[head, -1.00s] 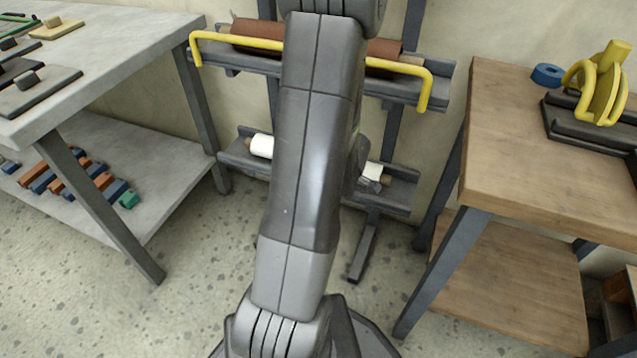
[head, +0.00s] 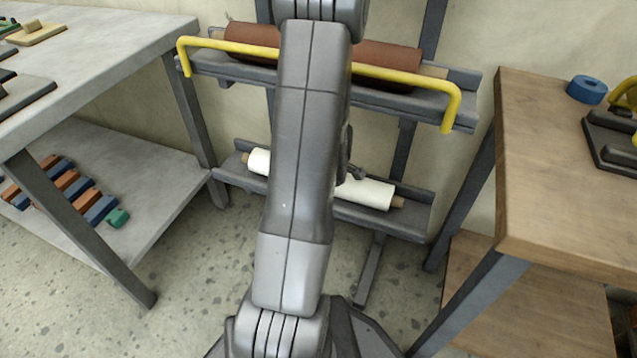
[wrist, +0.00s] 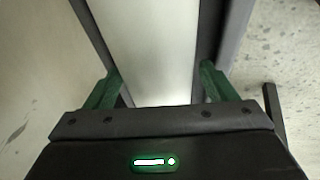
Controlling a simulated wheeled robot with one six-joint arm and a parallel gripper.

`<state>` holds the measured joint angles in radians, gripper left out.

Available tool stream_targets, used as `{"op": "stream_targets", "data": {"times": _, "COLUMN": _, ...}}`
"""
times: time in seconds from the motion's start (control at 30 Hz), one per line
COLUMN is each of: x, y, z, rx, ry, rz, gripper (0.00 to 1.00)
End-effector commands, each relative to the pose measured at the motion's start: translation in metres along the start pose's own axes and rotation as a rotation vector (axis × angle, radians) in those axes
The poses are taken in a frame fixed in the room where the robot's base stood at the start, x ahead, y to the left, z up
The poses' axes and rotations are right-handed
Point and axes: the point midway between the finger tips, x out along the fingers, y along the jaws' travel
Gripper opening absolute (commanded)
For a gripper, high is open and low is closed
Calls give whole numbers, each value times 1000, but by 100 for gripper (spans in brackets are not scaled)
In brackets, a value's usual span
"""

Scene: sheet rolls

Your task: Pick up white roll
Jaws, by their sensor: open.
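The white roll (head: 366,192) lies on the lower grey shelf of the rack in the head view, with brown core ends showing. My arm hides its middle part. In the wrist view the white roll (wrist: 150,50) runs up the picture between the two green fingers of my gripper (wrist: 158,92). The fingers are open, one on each side of the roll. I cannot tell whether either finger touches it. In the head view the gripper is mostly hidden behind my arm.
A brown roll (head: 385,62) lies on the upper shelf behind a yellow bar (head: 405,79). A grey table (head: 110,55) stands at left, a wooden table (head: 560,170) at right. A blue tape roll (head: 587,89) sits on the wooden table. Speckled floor shows in front.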

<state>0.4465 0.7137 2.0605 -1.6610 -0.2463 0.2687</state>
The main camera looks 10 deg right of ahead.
Motion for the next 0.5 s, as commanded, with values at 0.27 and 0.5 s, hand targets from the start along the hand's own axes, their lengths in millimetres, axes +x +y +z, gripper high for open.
{"op": "stream_targets", "data": {"times": 0.27, "x": -1, "y": 0, "z": 0, "rx": 0, "ry": 0, "rz": 0, "gripper": 57}}
{"op": "stream_targets", "data": {"times": 0.5, "x": -2, "y": 1, "z": -1, "rx": 0, "ry": 1, "rz": 2, "gripper": 18}}
